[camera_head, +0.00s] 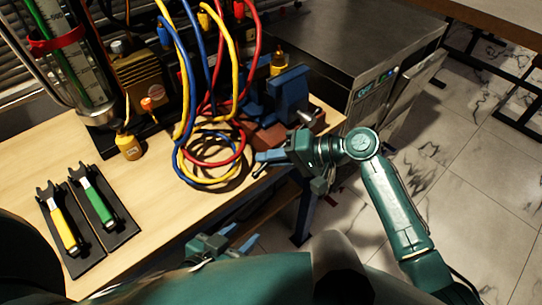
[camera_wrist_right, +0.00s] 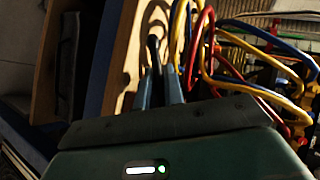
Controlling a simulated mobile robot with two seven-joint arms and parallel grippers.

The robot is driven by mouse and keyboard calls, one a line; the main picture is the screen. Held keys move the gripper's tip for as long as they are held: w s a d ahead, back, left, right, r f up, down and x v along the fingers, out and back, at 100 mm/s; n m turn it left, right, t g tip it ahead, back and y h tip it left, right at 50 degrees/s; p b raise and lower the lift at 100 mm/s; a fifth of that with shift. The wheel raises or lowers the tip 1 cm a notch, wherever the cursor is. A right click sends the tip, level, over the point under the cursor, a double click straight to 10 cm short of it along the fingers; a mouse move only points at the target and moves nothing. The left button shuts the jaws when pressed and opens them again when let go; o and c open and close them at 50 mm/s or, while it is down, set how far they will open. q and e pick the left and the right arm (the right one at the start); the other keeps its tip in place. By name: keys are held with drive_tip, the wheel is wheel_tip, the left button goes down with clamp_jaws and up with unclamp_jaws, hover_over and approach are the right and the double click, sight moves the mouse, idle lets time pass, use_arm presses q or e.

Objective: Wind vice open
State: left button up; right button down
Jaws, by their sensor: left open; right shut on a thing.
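The blue vice (camera_head: 288,92) stands on a reddish-brown base (camera_head: 272,136) near the bench's right edge. A metal rod end (camera_head: 306,117) shows on its near right side. My right gripper (camera_head: 262,160) is in front of the vice at the bench edge. In the right wrist view its fingers (camera_wrist_right: 160,88) are close together on a slim dark bar (camera_wrist_right: 153,48), which looks like the vice handle. The join between bar and vice is hidden. My left gripper (camera_head: 216,244) is open and empty, low beside the bench's front edge, away from the vice.
Coiled red, blue and yellow hoses (camera_head: 210,158) lie just left of the vice. Yellow and green tools (camera_head: 62,228) rest in black holders on the bench. A grey cabinet (camera_head: 350,50) stands behind at right. Open floor (camera_head: 450,190) lies to the right.

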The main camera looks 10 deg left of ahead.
drive_tip(key=shift+w+a+r, duration=0.1)
drive_tip(key=shift+a+r, duration=0.05)
drive_tip(key=shift+r, duration=0.05)
drive_tip(key=c, duration=1.7)
unclamp_jaws()
drive_tip(key=shift+w+a+f, duration=0.1)
drive_tip(key=shift+a, duration=0.05)
drive_tip(key=shift+o, duration=1)
drive_tip(key=v, duration=1.3)
drive_tip(key=shift+d, duration=0.2)
